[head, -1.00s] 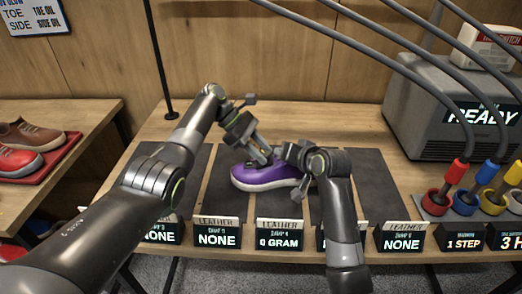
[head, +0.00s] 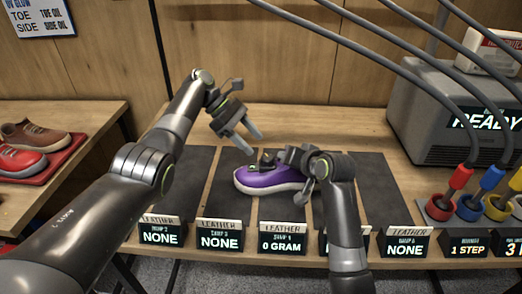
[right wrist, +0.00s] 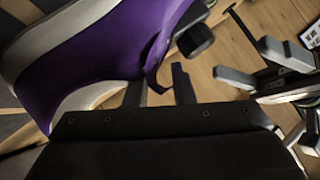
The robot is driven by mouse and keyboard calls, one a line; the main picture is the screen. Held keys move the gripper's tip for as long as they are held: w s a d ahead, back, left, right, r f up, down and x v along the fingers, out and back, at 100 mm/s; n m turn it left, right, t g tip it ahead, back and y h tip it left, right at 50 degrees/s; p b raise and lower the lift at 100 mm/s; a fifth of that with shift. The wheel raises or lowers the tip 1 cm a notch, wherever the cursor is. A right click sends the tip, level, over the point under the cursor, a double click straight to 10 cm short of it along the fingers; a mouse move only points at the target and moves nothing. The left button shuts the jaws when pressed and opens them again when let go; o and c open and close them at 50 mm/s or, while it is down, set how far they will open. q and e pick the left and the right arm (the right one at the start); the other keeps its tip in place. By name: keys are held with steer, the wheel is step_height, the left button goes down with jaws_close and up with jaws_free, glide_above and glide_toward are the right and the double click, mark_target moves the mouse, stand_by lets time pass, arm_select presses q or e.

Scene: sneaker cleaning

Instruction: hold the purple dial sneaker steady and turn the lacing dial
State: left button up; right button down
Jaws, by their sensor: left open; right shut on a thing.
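The purple sneaker (head: 268,179) with a pale sole lies on a dark mat (head: 285,211), toe to the left in the head view. My right gripper (head: 293,163) is shut on the sneaker at its right end, and its arm hides that end. In the right wrist view, the sneaker (right wrist: 105,45) fills the upper left between dark fingers. A black round knob, seemingly the lacing dial (right wrist: 195,41), shows there beside the purple upper. My left gripper (head: 246,140) is open and empty, above and left of the sneaker, apart from it. It also shows in the right wrist view (right wrist: 262,75).
Display signs, including one reading 0 GRAM (head: 283,246), line the front table edge. A grey machine (head: 455,110) reading READY and several coloured nozzles stand at right. Other shoes lie on a red tray (head: 52,168) at left. Mats beside the sneaker are bare.

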arm_select(q)
steer(key=v, duration=0.6)
steer(key=shift+f, duration=0.15)
steer(key=n+t+h, duration=0.2)
steer(key=n+t, duration=0.9)
glide_toward(264, 158)
steer(key=x, duration=0.9)
steer(key=shift+w+d+f, duration=0.15)
steer(key=shift+w+d, duration=0.1)
steer(key=shift+c, duration=0.5)
